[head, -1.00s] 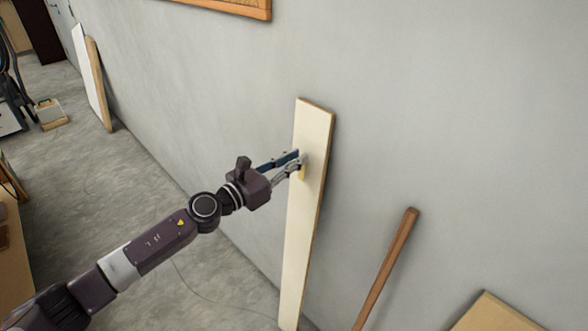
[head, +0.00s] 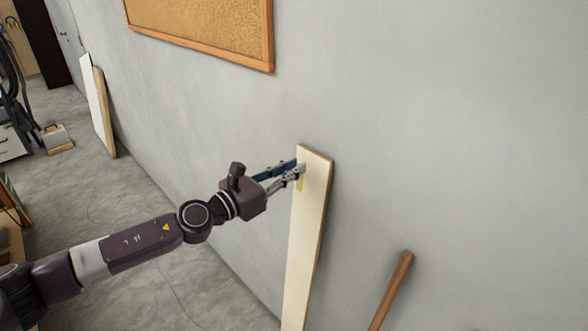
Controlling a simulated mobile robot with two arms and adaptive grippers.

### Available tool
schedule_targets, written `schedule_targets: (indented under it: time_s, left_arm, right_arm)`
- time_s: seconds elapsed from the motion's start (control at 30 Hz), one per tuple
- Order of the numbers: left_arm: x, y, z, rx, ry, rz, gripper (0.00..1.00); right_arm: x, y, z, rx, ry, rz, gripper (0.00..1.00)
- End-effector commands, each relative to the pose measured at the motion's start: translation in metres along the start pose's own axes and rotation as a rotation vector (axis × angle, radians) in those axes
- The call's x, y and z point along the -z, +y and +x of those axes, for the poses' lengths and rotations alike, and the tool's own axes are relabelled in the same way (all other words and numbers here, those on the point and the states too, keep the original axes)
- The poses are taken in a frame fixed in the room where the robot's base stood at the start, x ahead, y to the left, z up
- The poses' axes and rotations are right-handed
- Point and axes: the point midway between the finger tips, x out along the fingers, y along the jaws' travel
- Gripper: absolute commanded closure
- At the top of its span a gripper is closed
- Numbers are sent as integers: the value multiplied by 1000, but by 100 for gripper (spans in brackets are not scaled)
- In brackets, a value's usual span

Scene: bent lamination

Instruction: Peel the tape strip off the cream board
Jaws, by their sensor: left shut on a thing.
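The cream board (head: 305,245) is a tall narrow plank leaning upright against the grey wall. A short yellowish tape strip (head: 300,184) shows on its face near the top, just below my left fingertips. My left gripper (head: 299,170) reaches in from the left to the upper part of the board. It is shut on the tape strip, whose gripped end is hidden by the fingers. How much of the strip still lies flat on the board is too small to tell. My right gripper is out of view.
A cork board (head: 200,30) in a wooden frame hangs on the wall above. A brown wooden pole (head: 391,290) leans to the right of the cream board. Other panels (head: 98,105) lean at the far left. The floor (head: 190,270) left of the board is mostly clear.

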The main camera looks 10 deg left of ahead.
Motion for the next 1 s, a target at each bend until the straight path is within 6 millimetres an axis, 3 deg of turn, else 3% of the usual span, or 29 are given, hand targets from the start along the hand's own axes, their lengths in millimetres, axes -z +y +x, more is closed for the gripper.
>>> schedule_targets:
  time_s: [1.0]
  left_arm:
    - [-3,0,-31,0,0,0,100]
  right_arm:
    - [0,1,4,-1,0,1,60]
